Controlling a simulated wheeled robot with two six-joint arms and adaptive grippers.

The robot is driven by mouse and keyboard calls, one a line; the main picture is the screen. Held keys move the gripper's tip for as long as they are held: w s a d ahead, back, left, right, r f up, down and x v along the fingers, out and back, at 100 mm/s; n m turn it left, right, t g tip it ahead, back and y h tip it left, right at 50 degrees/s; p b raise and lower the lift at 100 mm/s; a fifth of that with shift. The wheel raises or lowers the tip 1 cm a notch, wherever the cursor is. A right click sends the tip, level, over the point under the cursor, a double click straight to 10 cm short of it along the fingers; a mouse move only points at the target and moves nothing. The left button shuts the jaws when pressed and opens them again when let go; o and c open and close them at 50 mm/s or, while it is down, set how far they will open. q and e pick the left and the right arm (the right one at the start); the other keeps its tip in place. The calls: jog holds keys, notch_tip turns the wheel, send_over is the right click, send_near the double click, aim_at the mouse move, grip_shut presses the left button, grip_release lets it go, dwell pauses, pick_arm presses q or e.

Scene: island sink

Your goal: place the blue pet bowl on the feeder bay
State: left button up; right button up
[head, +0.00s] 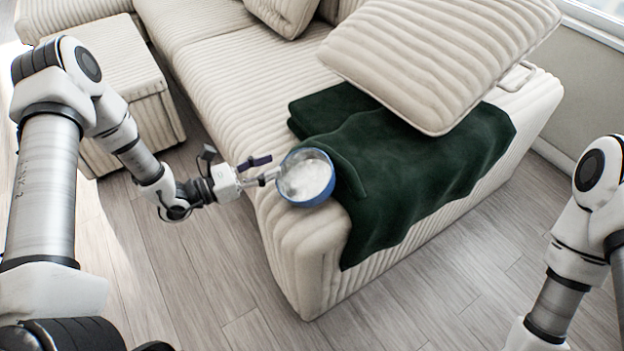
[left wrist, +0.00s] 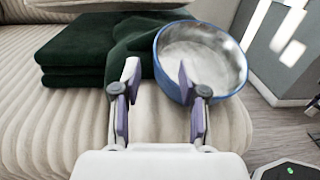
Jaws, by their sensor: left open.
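The blue pet bowl (head: 306,177) has a blue outside and a silvery inside with pale contents. It rests on the sofa's near corner, beside the dark green blanket. My left gripper (head: 268,170) is open at the bowl's left side. In the left wrist view the bowl (left wrist: 228,88) is right of centre. There my left gripper's fingers (left wrist: 160,76) are spread; the right one overlaps the bowl and the left one is outside it. I cannot tell whether either touches the bowl. My right gripper is out of view. I cannot make out a feeder bay.
The cream ribbed sofa (head: 225,90) fills the middle. The green blanket (head: 420,165) drapes over its end, with a large cushion (head: 435,60) on top. An ottoman (head: 110,75) stands at the left. The wooden floor (head: 190,270) is clear in front.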

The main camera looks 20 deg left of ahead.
aim_at(302, 155)
pick_arm(q)
jog(key=x, duration=0.7)
jog(key=shift+d+f+b, duration=0.1)
jog(key=shift+b, duration=0.25)
grip_shut()
